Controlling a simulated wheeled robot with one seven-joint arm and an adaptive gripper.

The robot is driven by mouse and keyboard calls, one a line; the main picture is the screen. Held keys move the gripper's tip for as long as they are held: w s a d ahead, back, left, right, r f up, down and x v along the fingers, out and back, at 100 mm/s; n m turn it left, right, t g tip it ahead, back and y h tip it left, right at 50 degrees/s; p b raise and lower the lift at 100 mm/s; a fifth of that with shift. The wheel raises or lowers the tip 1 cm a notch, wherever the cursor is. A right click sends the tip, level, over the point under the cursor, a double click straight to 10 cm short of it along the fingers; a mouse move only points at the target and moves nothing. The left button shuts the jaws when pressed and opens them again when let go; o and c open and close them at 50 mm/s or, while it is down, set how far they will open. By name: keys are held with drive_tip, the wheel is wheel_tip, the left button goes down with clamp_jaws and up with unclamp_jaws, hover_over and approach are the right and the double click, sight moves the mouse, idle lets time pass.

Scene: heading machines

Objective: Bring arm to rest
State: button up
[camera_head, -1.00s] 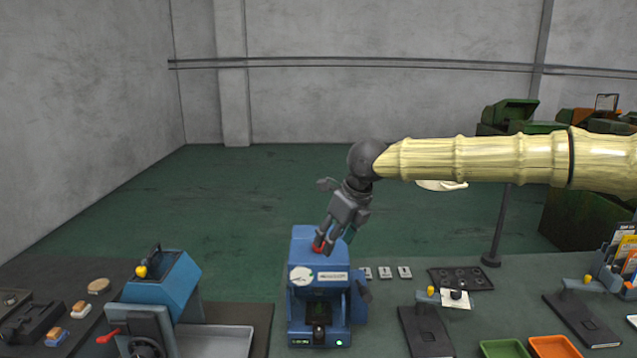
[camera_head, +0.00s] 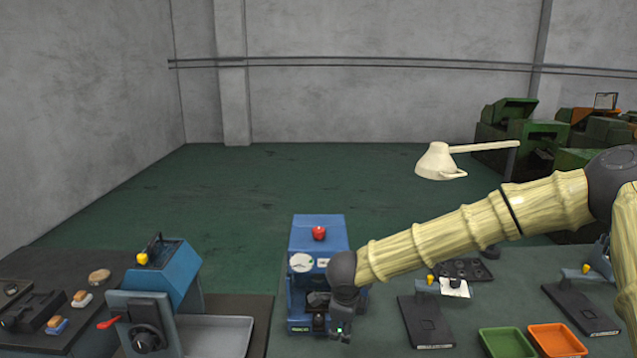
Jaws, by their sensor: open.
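My gripper (camera_head: 318,312) is low in front of the blue machine (camera_head: 318,226), at the end of my pale ribbed arm. It covers much of the machine's lower front; whether it touches the machine I cannot tell. The machine has a red button (camera_head: 319,233) on top, now in plain view, and a round white label on its front. My gripper holds nothing that I can see. My arm comes in from the right, above the bench.
A blue cranked machine (camera_head: 160,280) and a grey tray (camera_head: 225,338) stand left. Right are a dark flat fixture (camera_head: 425,322), a green tray (camera_head: 508,342), an orange tray (camera_head: 557,340) and a second dark fixture (camera_head: 580,308). A cream lamp (camera_head: 438,163) stands behind my arm.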

drive_tip(key=s+d+f+n+b, duration=0.2)
drive_tip(key=s+f+n, duration=0.3)
drive_tip(key=f, duration=0.5)
drive_tip(key=s+d+f+n+b, duration=0.2)
drive_tip(key=s+f, duration=0.5)
drive_tip(key=f, duration=0.3)
drive_tip(key=s+d+f+n+b, duration=0.2)
drive_tip(key=s+d+f+n, duration=0.15)
drive_tip(key=s+f, duration=0.4)
drive_tip(key=s+d+f+n+g+b, duration=0.1)
drive_tip(key=s+d+f+n, duration=0.2)
drive_tip(key=s, duration=0.5)
drive_tip(key=s+d+f+n+g+b, duration=0.1)
drive_tip(key=s+d+f+n+b, duration=0.1)
drive_tip(key=s, duration=0.6)
drive_tip(key=s+d+f+n+g+b, duration=0.1)
drive_tip(key=s+d+f+n, duration=0.2)
drive_tip(key=s+f+n, duration=0.2)
drive_tip(key=s+f, duration=0.2)
drive_tip(key=s, duration=0.1)
drive_tip(key=shift+s+d+f+n+g+y+b, duration=0.3)
drive_tip(key=shift+s+d+f+n+g, duration=0.05)
drive_tip(key=shift+d+f+g, duration=0.05)
